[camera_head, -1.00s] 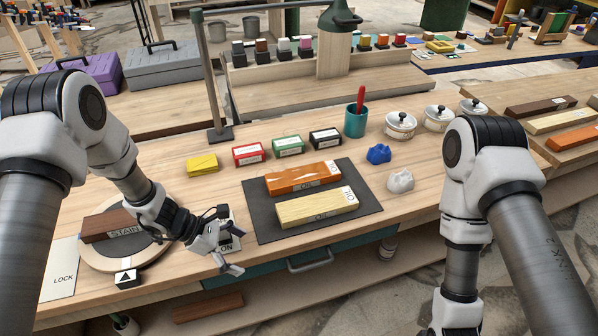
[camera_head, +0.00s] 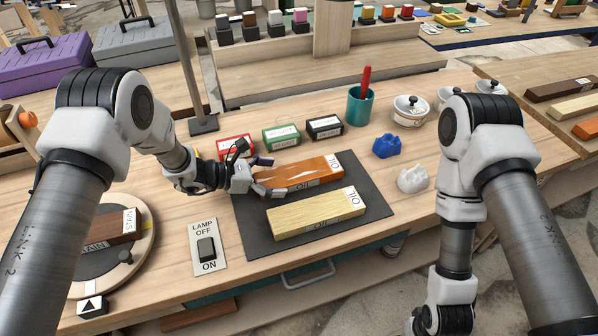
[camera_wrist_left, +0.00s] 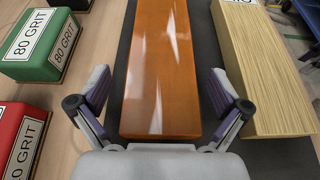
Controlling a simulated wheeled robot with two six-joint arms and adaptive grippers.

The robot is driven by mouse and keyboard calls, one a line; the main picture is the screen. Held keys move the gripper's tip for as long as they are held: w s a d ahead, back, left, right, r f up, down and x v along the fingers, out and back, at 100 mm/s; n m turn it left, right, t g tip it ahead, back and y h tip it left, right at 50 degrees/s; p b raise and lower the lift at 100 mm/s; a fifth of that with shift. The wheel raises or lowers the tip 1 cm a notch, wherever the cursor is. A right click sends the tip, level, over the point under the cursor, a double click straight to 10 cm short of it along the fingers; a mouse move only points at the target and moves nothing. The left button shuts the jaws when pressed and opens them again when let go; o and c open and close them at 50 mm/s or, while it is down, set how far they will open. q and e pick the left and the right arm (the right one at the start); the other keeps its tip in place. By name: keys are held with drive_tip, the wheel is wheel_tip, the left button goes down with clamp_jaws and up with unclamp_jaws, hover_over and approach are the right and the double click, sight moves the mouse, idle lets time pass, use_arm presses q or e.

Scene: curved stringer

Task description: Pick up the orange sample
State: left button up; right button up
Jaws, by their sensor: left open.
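The orange sample (camera_head: 308,173), a glossy wood block with an OIL label at its right end, lies on a dark mat (camera_head: 256,240). A pale yellow wood block (camera_head: 315,214), also labelled OIL, lies in front of it. My left gripper (camera_head: 271,177) is open at the orange sample's left end. In the left wrist view, its two fingers (camera_wrist_left: 158,95) stand apart on either side of the orange sample (camera_wrist_left: 160,70), with the right finger between it and the pale block (camera_wrist_left: 262,70). Contact cannot be told. My right gripper is outside the view.
Red (camera_head: 235,146), green (camera_head: 281,134) and black (camera_head: 325,127) grit boxes stand behind the mat. A teal cup (camera_head: 359,105) stands farther back. Blue (camera_head: 387,145) and white (camera_head: 412,178) lumps lie to the right. A lamp switch (camera_head: 207,248) and turntable (camera_head: 141,248) are at left.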

use_arm(q)
drive_tip(key=shift+w+d+f, duration=0.1)
drive_tip(key=shift+d, duration=0.05)
drive_tip(key=shift+s, duration=0.2)
drive_tip(key=shift+c, duration=1.3)
drive_tip(key=c, duration=1.1)
drive_tip(key=shift+c, duration=0.2)
